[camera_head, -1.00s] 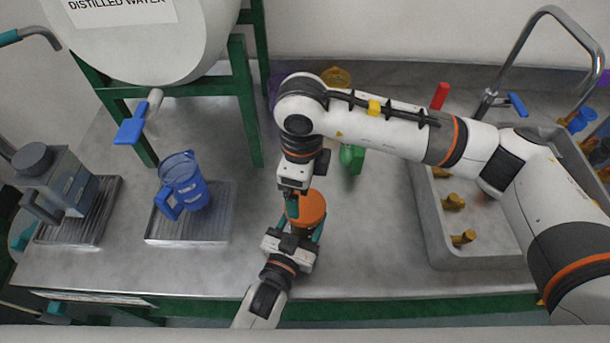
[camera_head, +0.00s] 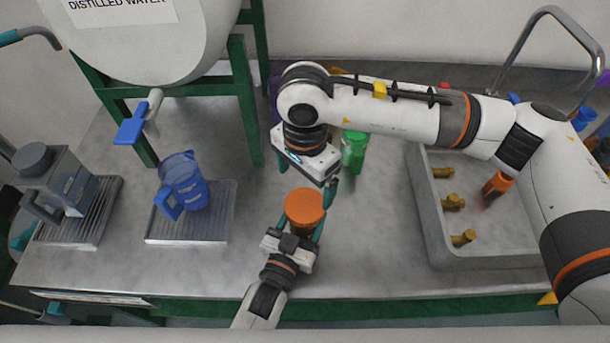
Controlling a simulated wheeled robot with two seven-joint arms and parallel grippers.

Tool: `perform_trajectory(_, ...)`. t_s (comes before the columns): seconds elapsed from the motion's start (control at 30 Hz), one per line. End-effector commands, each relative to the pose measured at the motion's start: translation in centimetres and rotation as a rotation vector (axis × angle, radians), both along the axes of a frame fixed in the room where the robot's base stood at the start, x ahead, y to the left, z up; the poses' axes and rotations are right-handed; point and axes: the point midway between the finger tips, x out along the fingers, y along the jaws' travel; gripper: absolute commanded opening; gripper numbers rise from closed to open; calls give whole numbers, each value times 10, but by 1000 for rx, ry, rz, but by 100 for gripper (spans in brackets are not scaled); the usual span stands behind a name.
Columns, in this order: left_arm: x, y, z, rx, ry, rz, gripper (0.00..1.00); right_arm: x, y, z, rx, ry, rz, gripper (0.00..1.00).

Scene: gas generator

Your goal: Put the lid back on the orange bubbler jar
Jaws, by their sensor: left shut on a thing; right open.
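The orange bubbler jar stands upright on the steel counter, with a round orange lid (camera_head: 305,205) sitting on its top. The lid looks level, but I cannot tell whether it is screwed tight. Most of the jar body is hidden below the lid and behind my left gripper. My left gripper (camera_head: 296,231) is shut on the jar from the front, one teal finger showing along its right side. My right gripper (camera_head: 308,180) is open and empty just above and behind the lid, its teal fingers spread apart and clear of it.
A green jar (camera_head: 354,153) stands behind and right of my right gripper. A blue jug (camera_head: 183,187) stands on a metal tray at left, below the water tank's blue tap (camera_head: 133,127). A sink (camera_head: 485,247) at right holds brass taps and an orange object (camera_head: 497,184).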

Motion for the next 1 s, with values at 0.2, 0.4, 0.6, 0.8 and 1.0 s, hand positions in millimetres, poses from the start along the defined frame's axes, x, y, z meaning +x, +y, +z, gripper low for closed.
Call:
perform_trajectory(0.2,0,0,0,0,-1,0,0,-1,0,-25,-1,4,-3,94)
perform_trajectory(0.4,0,0,0,0,-1,0,0,-1,0,-56,-1,4,-2,94)
perform_trajectory(0.6,0,0,0,0,-1,0,0,0,0,-75,0,3,-2,94)
perform_trajectory(0.8,0,0,0,0,-1,0,0,0,0,-80,1,1,-1,94)
perform_trajectory(1.0,0,0,0,0,-1,0,0,0,0,-79,1,1,-1,87)
